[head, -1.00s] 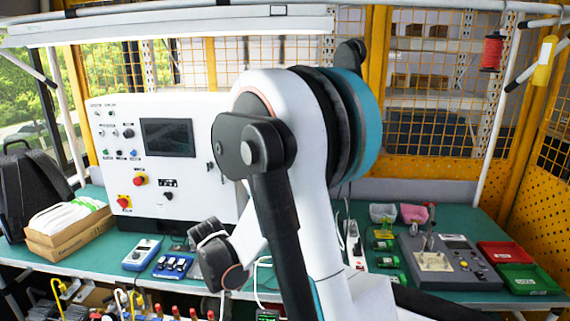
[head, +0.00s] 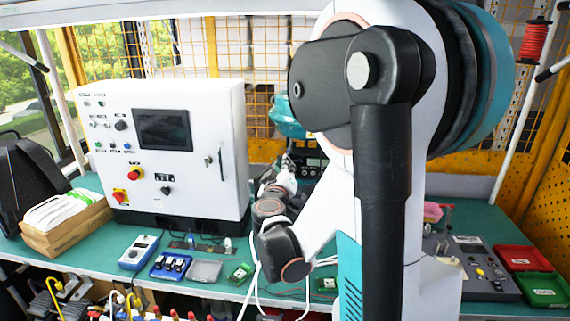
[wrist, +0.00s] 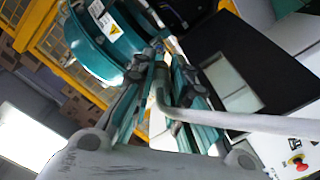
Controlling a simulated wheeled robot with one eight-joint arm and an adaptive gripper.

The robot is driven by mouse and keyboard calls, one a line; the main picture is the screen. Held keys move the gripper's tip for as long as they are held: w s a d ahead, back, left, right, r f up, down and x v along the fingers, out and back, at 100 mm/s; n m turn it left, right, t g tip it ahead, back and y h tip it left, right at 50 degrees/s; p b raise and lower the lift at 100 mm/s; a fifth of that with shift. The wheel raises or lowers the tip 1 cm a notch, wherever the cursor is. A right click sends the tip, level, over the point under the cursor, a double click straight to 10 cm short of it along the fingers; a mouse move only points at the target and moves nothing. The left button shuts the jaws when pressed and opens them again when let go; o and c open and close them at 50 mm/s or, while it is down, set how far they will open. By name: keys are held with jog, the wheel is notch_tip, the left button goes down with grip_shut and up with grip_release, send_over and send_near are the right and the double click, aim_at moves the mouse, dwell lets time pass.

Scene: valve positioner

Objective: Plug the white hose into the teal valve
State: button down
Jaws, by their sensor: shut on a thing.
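The teal valve (head: 287,118) stands behind the bench, just right of the white control box, partly hidden by my arm. It also fills the upper left of the wrist view (wrist: 100,42), with a yellow warning label on it. My gripper (wrist: 163,62) is shut on the white hose (wrist: 245,122), which bends between the fingers and runs off to the right. The fingertips and the hose's front end are close to the valve's lower right side. I cannot tell whether the hose touches the valve. In the head view my gripper (head: 290,165) is small and partly hidden.
The white control box (head: 215,150) stands close on the left of my arm. A blue meter (head: 139,252), a blue tray (head: 171,265) and a cardboard box (head: 68,232) lie on the teal bench. Red (head: 512,257) and green bins (head: 543,290) are at the right.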

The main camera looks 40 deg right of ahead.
aim_at(289, 152)
jog(key=shift+x, duration=2.65)
jog(key=shift+w+d+b, duration=0.3)
jog(key=shift+w+d, duration=0.15)
jog(key=shift+d, duration=0.1)
dwell(0.7)
jog(key=c, duration=1.5)
grip_release()
jog(key=v, duration=1.2)
